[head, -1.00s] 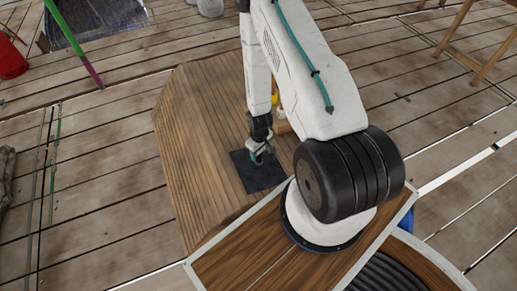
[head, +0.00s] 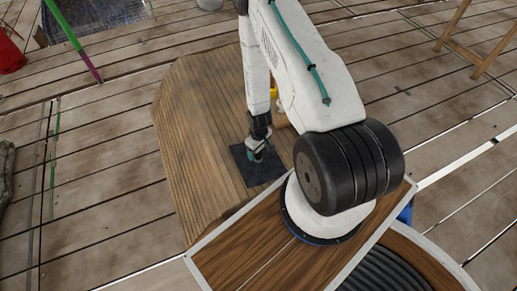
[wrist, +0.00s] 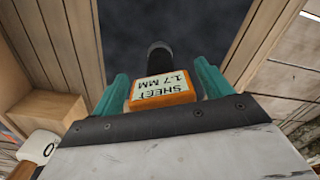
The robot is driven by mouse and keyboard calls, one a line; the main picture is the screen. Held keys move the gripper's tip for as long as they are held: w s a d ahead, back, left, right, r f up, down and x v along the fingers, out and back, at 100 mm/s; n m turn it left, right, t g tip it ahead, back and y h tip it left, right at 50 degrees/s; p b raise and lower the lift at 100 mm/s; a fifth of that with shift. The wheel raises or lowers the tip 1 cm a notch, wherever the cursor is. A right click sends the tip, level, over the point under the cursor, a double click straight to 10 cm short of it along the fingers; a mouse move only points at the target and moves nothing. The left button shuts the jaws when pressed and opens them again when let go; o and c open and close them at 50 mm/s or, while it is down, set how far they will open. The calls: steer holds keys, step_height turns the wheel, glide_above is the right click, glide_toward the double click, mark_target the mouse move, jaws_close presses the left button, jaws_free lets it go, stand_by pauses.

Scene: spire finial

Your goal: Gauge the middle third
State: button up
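A dark square sheet (head: 262,176) lies on the slatted wooden platform (head: 200,130). In the wrist view it is a dark surface (wrist: 205,30) beyond the fingers. My gripper (head: 257,152) is over the sheet's upper part. Its teal fingers (wrist: 162,92) flank an orange gauge (wrist: 165,99) with a white label reading "SHEET 1.7 MM". The gripper looks shut on this gauge. A black round-ended probe (wrist: 159,60) extends from the gauge toward the sheet. I cannot tell whether it touches the sheet.
A wooden block (wrist: 42,108) and a white rounded thing (wrist: 40,146) are at left in the wrist view. A small yellow thing (head: 273,92) stands behind my arm. A green and purple pole (head: 70,38) and a red bucket (head: 10,55) are at upper left.

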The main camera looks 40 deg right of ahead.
steer(key=shift+r, duration=3.9)
